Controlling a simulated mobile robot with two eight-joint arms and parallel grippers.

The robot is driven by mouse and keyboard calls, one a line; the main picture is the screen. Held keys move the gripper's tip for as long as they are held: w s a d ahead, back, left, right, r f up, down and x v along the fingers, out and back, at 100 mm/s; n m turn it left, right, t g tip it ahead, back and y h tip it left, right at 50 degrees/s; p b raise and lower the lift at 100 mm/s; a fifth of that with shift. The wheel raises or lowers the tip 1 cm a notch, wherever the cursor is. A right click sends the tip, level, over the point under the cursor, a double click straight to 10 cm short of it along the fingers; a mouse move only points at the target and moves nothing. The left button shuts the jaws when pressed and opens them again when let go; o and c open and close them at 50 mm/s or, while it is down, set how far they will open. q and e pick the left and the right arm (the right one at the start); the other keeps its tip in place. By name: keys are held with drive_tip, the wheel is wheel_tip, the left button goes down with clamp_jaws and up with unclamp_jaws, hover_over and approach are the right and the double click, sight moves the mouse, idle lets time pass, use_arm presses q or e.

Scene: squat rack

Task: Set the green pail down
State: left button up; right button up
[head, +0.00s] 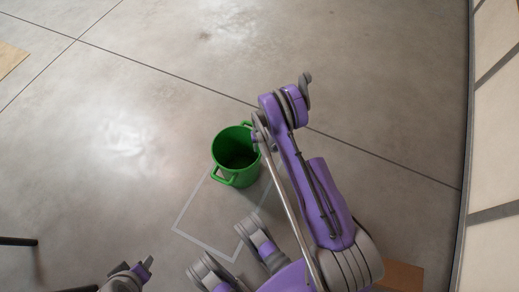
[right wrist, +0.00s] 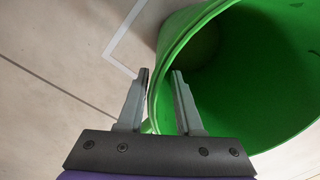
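The green pail (head: 231,169) stands upright, mouth up, at the far end of a pale square outline (head: 205,247) on the floor. I cannot tell for sure whether its base touches the floor. My right gripper (head: 257,139) is at the pail's right side. In the right wrist view, the right gripper's two fingers (right wrist: 160,82) are apart, with the near rim of the pail (right wrist: 158,78) running between them. A gap shows between the fingertips, and no firm hold is visible. The pail's inside looks empty.
The concrete floor (head: 130,130) is clear around the pail, crossed by dark joint lines. A pale panelled wall (head: 494,140) runs along the right. A tan board (head: 10,58) lies at the far left, and a dark bar (head: 18,241) shows at lower left.

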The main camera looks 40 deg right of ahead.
drive_tip(key=s+a+r+n+p, duration=0.1)
drive_tip(key=a+r, duration=0.2)
drive_tip(key=r, duration=0.7)
drive_tip(key=s+a+r+n+t, duration=0.1)
drive_tip(key=a+r, duration=0.3)
drive_tip(key=r, duration=0.5)
drive_tip(key=a+r+n+p, duration=0.1)
drive_tip(key=a+r, duration=0.2)
drive_tip(key=r, duration=0.7)
drive_tip(key=s+a+r+n+t, duration=0.1)
drive_tip(key=s+a+r, duration=0.4)
drive_tip(key=s, duration=0.3)
drive_tip(key=s+a+r+n+t, duration=0.2)
drive_tip(key=s+a+r, duration=0.2)
drive_tip(key=s, duration=0.4)
drive_tip(key=shift+s+a+r+h, duration=0.3)
drive_tip(key=shift+s+a+r, duration=0.1)
drive_tip(key=shift+r, duration=0.05)
